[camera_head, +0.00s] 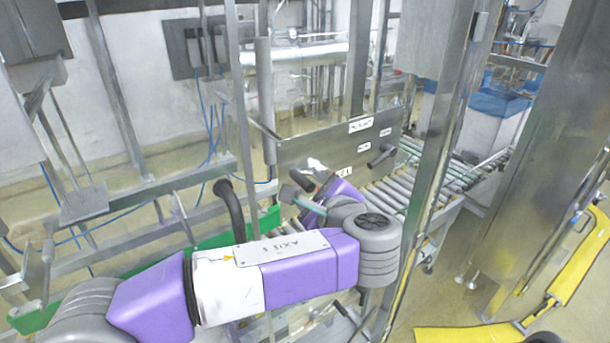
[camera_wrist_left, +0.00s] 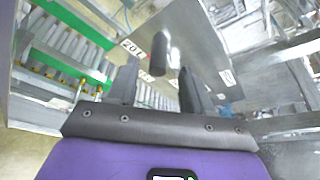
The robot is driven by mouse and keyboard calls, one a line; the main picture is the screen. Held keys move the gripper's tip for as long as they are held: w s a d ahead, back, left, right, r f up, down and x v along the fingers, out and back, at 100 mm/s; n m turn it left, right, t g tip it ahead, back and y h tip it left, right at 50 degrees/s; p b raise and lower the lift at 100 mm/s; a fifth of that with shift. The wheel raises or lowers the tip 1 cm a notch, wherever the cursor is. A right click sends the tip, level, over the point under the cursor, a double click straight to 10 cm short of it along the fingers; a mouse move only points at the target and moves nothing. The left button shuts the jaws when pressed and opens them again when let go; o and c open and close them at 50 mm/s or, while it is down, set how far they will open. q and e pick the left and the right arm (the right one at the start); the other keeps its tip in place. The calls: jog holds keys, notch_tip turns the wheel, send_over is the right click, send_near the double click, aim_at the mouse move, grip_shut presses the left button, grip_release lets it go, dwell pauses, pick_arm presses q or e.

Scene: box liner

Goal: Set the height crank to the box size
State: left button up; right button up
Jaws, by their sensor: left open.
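A grey metal plate (camera_head: 318,147) with several white labels stands beside the roller conveyor. A dark crank handle (camera_head: 381,157) sticks out of its right part. My left gripper (camera_head: 306,188) is in front of the plate's lower left part, partly hidden by its own wrist. In the left wrist view my left gripper (camera_wrist_left: 158,72) is open. A dark cylindrical handle (camera_wrist_left: 159,50) shows in the gap between its fingers, with no clear contact. The labelled plate (camera_wrist_left: 195,35) lies behind it. I cannot tell which label the crank is set to. My right gripper is not in view.
A roller conveyor (camera_head: 392,192) runs to the back right past the plate. A steel post (camera_head: 425,170) stands right of my left wrist. A green rail (camera_head: 190,252) and frame bars lie behind my arm. Yellow barriers (camera_head: 570,270) and open floor are at right.

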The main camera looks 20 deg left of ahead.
aim_at(303, 181)
pick_arm(q)
jog(key=x, duration=0.7)
jog(key=shift+w+d+f+p, duration=0.1)
jog(key=shift+f+p, duration=0.15)
jog(key=shift+p, duration=0.15)
grip_shut()
